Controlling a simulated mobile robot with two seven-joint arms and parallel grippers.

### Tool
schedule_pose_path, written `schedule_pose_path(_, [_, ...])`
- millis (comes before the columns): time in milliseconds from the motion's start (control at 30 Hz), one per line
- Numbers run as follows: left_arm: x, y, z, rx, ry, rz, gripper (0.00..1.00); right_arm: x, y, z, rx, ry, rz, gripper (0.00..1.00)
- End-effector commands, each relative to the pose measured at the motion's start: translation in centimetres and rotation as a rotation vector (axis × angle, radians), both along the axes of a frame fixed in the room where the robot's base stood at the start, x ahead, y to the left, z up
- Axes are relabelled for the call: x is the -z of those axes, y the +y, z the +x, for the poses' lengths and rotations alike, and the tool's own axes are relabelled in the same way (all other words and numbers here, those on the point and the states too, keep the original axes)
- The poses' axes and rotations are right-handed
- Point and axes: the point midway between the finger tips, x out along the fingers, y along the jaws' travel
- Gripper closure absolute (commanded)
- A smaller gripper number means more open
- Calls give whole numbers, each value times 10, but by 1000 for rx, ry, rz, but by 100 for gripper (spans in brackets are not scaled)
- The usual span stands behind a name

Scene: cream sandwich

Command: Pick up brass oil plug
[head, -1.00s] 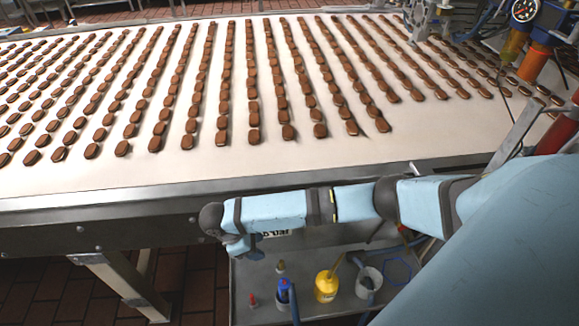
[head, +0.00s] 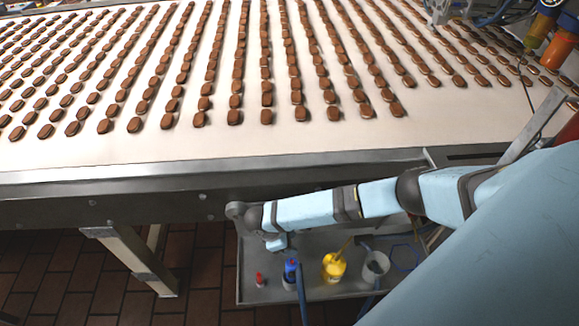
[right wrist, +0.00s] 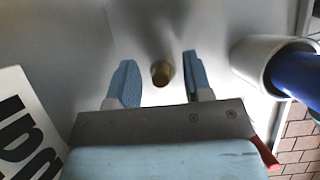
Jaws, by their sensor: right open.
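The brass oil plug (right wrist: 162,73) shows in the right wrist view as a small round brass-coloured piece on a grey surface. It lies between the two blue fingers of my right gripper (right wrist: 160,62), with a gap on each side. The gripper is open and empty. In the head view my right gripper (head: 276,242) is above the back left part of the grey tray (head: 330,293), and I cannot make out the plug there. My left gripper is not in view.
The tray also holds a red-capped piece (head: 260,280), a blue bottle (head: 290,270), a yellow oil can (head: 333,267) and a grey cup (head: 375,265). A white conveyor (head: 200,145) with rows of brown biscuits stands behind. The wrist view shows a white label (right wrist: 22,125) at left.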

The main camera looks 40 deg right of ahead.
Motion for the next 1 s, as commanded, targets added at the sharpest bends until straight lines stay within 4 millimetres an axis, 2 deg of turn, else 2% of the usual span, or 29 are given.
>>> schedule_pose_path(233, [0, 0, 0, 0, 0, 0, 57, 1, -1, -1, 0, 0, 0, 56])
schedule_pose_path(400, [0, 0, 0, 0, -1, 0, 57, 1, 0, -1, 0, 0, 0, 95])
schedule_pose_path(433, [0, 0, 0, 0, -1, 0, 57, 1, 0, 0, 0, 0, 0, 100])
schedule_pose_path(767, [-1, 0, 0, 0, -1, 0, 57, 0, 0, 0, 0, -1, 1, 100])
schedule_pose_path(1000, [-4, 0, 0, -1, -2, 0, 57, -19, 0, 0, 0, -2, 3, 100])
